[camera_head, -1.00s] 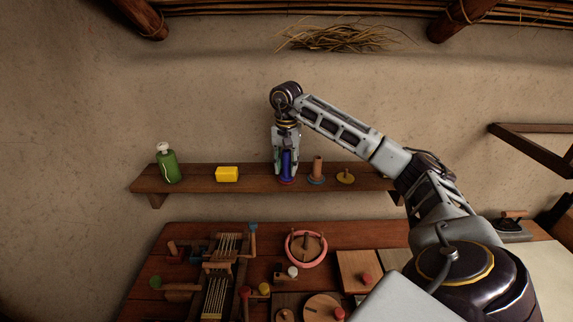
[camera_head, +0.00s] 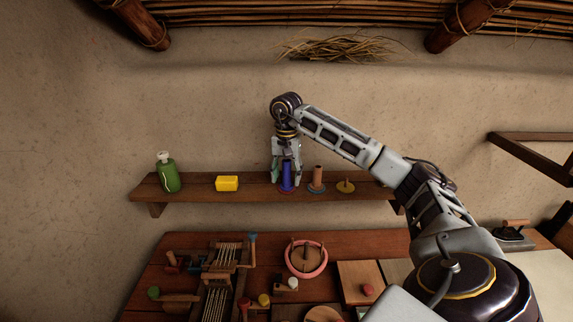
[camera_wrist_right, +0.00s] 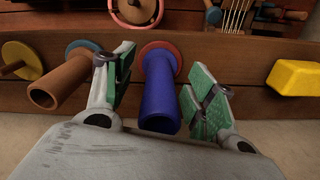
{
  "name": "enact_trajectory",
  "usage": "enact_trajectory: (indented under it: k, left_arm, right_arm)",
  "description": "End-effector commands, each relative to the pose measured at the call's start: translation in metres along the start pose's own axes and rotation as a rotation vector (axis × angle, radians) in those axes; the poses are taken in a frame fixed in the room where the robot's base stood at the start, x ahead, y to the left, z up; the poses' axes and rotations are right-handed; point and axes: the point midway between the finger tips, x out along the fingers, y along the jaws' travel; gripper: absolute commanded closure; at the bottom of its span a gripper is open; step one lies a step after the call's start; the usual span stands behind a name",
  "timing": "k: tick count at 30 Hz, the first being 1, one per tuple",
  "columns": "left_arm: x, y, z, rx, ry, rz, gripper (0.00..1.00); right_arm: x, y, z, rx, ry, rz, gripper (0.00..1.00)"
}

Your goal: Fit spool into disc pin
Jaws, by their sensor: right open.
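A blue spool (camera_head: 287,176) stands upright on a red disc (camera_head: 287,189) on the wall shelf. In the right wrist view the blue spool (camera_wrist_right: 160,98) rises from the red disc (camera_wrist_right: 161,54), and any pin inside it is hidden. My right gripper (camera_head: 287,181) is open around the blue spool; in the wrist view its green-padded fingers (camera_wrist_right: 162,92) stand on either side with gaps. A brown spool (camera_head: 318,176) stands on a blue-grey disc (camera_head: 317,190) to the right. A yellow disc (camera_head: 345,187) with a bare thin pin is farther right. My left gripper is out of view.
On the shelf (camera_head: 205,193), a yellow block (camera_head: 227,183) and a green bottle (camera_head: 167,175) stand to the left. In the wrist view the brown spool (camera_wrist_right: 60,82) is close beside one finger. A cluttered wooden table (camera_head: 340,243) lies below.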

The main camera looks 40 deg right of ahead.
Motion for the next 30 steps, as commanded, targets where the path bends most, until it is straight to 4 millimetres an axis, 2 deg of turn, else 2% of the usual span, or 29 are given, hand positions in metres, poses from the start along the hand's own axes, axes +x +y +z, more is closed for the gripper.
enact_trajectory:
  k: [8, 23, 30]
  left_arm:
    - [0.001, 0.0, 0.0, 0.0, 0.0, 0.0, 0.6]
    - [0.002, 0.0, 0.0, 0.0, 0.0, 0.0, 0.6]
    - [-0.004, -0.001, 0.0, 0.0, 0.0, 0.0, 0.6]
  right_arm:
    - [-0.013, -0.001, 0.0, 0.0, 0.001, -0.003, 0.44]
    - [-0.052, 0.0, 0.0, 0.0, 0.001, -0.002, 0.44]
    - [-0.068, 0.0, -0.001, 0.0, 0.002, -0.002, 0.44]
